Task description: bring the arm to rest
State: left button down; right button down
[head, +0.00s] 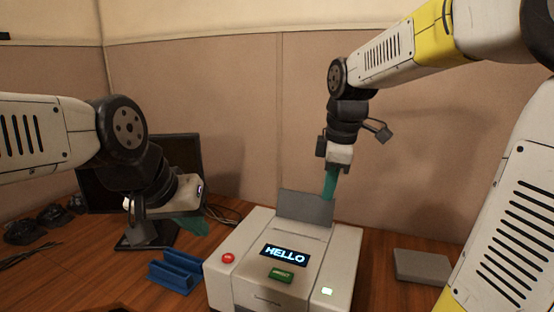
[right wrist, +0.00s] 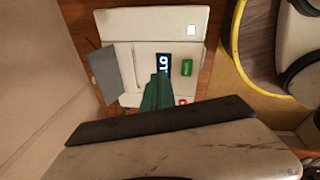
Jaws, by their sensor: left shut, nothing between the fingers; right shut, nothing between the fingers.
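My left gripper (head: 192,226) is at the left, above the table in front of the dark monitor. Its green fingers are shut and hold nothing. My right gripper (head: 329,190) hangs with its green fingers pointing down, shut and empty, just above or in front of the grey flap at the back of the white machine. In the right wrist view its fingers (right wrist: 155,92) show over the machine. I cannot tell whether they touch the flap.
The white machine (head: 240,288) has a lit HELLO screen, a red button and a green button. A blue holder (head: 175,271) stands left of it, a grey box (head: 422,266) right. A monitor (head: 190,160) and dark items (head: 40,226) are at the left. Walls close off the back.

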jog(key=s+d+m+t+y, duration=0.1)
jog(key=s+m+t, duration=0.3)
jog(key=s+m, duration=0.9)
jog(key=shift+s+d+f+m, duration=0.15)
jog(key=shift+d+f+m, duration=0.2)
jog(key=shift+d+m, duration=0.6)
